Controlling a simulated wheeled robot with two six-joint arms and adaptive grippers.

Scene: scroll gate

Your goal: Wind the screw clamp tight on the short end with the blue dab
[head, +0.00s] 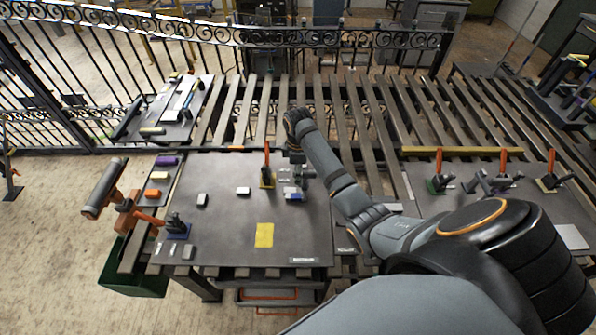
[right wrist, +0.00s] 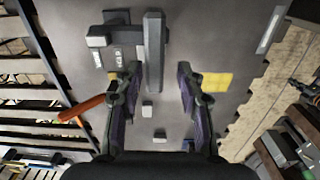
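My right gripper (right wrist: 158,95) is open in the right wrist view, with dark fingers on either side of a gap and nothing held. A grey upright bar (right wrist: 153,50) with a side arm shows ahead between the fingers, apart from both. It seems to be the grey piece (head: 303,176) below my right wrist in the head view; I cannot tell if it is the screw clamp. A small white and blue patch (head: 292,193) lies by it. An orange-handled clamp (head: 267,168) stands left of it; its handle (right wrist: 85,108) also shows in the wrist view. My left gripper is not in view.
The dark board (head: 222,247) holds a yellow square (head: 264,235) and small pale blocks (head: 243,190). A blue-based clamp (head: 177,226) stands at its left edge. More orange-handled clamps (head: 438,180) stand on the right board. Slats and an iron fence lie behind.

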